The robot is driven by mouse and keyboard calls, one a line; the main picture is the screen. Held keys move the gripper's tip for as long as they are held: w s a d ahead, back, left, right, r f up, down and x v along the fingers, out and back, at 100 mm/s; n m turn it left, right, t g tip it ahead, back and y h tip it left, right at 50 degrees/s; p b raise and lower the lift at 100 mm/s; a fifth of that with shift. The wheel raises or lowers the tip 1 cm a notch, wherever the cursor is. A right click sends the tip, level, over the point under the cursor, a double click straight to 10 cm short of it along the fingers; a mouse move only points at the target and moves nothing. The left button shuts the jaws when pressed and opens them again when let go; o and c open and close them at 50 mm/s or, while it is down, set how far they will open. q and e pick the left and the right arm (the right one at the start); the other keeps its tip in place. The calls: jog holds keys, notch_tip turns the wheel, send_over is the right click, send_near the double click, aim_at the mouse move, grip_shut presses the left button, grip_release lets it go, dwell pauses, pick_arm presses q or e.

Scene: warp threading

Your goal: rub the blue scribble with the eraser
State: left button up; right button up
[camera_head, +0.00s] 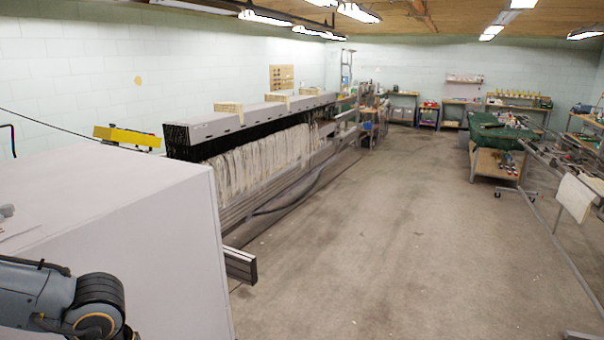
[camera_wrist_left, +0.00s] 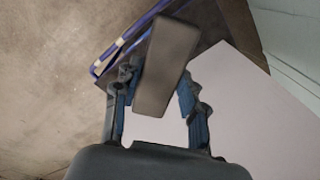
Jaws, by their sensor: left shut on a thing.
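My left gripper (camera_wrist_left: 158,84) shows in the left wrist view, its two blue-padded fingers on either side of a grey-brown block, which looks like the eraser (camera_wrist_left: 164,62). The gripper is shut on this block, which sticks out beyond the fingertips. I cannot make out the blue scribble in either view. In the head view, only part of my left arm shows at the bottom left corner; its gripper is out of that picture. My right gripper is in neither view.
A large white box-like surface (camera_head: 110,225) fills the left of the head view; a pale surface (camera_wrist_left: 240,110) lies right in the wrist view. A blue-edged object (camera_wrist_left: 97,69) lies beyond the fingers. A long loom (camera_head: 270,150) stands behind. The floor (camera_head: 390,220) is open centre-right.

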pick_arm(q)
jog(key=s+a+n, duration=0.2)
jog(key=a+n, duration=0.1)
jog(key=a, duration=0.4)
jog(key=s+a+n, duration=0.3)
jog(key=a, duration=0.4)
jog(key=w+d+f+m, duration=0.15)
jog(key=d+m, duration=0.25)
jog(key=d, duration=0.6)
jog(key=w+d+m, duration=0.2)
jog(key=d+m, duration=0.1)
jog(key=d, duration=0.7)
notch_tip(320, 180, down, 11)
jog(key=b, duration=1)
jog(key=shift+r, duration=0.15)
jog(key=shift+a, duration=0.2)
